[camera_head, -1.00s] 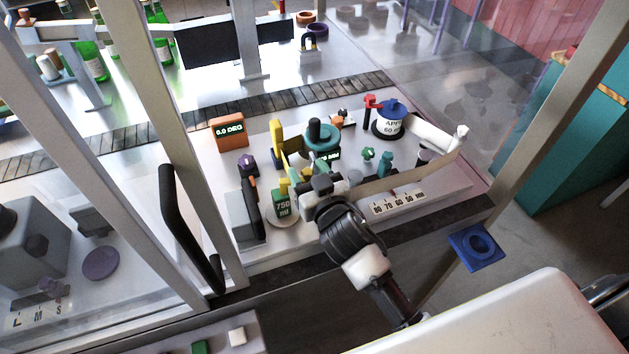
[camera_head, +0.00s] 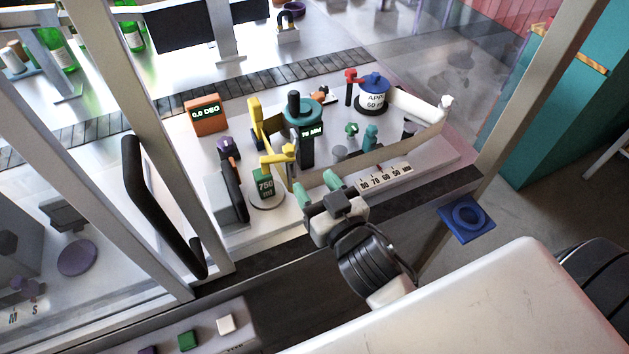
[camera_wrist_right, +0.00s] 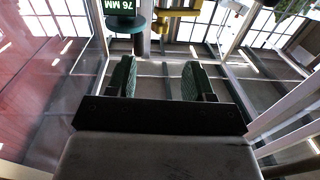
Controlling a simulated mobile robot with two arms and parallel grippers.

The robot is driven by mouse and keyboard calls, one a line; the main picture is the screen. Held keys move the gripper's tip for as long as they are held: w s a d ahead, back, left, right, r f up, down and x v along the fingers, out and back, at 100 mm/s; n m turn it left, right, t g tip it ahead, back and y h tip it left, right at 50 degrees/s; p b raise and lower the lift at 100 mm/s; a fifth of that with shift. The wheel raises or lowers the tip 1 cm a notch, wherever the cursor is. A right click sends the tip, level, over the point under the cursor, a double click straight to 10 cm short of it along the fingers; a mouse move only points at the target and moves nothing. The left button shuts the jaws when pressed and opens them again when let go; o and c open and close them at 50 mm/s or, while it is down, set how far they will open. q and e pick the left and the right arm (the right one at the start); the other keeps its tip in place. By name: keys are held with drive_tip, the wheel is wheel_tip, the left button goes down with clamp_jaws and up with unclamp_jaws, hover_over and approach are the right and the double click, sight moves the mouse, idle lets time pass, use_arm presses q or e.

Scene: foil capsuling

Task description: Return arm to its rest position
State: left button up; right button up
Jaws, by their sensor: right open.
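My right gripper (camera_head: 318,188) is in front of the white machine panel, its two green-padded fingers apart with nothing between them. In the right wrist view the fingers (camera_wrist_right: 158,80) also stand apart with a clear gap. In the head view the gripper is just right of the green 750 ml block (camera_head: 265,183) and in front of the teal post with the 76 MM display (camera_head: 308,133). The teal display also shows at the top of the right wrist view (camera_wrist_right: 125,8). My left gripper does not show.
A yellow lever (camera_head: 278,157) stands close behind the gripper. A numbered scale strip (camera_head: 386,177) lies to its right. A black door handle (camera_head: 160,205) and metal frame posts are on the left. A blue ring pad (camera_head: 467,218) is at the right, beyond the panel edge.

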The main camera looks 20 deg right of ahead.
drive_tip(key=shift+f, duration=0.1)
drive_tip(key=s+d+f+g+h, duration=0.1)
drive_tip(key=s+d+f+g, duration=0.2)
drive_tip(key=s+f+g, duration=0.4)
drive_tip(key=s+d+f+g+h, duration=0.1)
drive_tip(key=s+d+f+g, duration=0.1)
drive_tip(key=s+f+g, duration=0.6)
wheel_tip(320, 180, down, 29)
drive_tip(key=s+n+b, duration=0.1)
drive_tip(key=s+b, duration=0.2)
drive_tip(key=s+d+f+g+b, duration=0.2)
drive_tip(key=s+d+f, duration=0.1)
drive_tip(key=s+f, duration=1.2)
drive_tip(key=shift+f, duration=0.55)
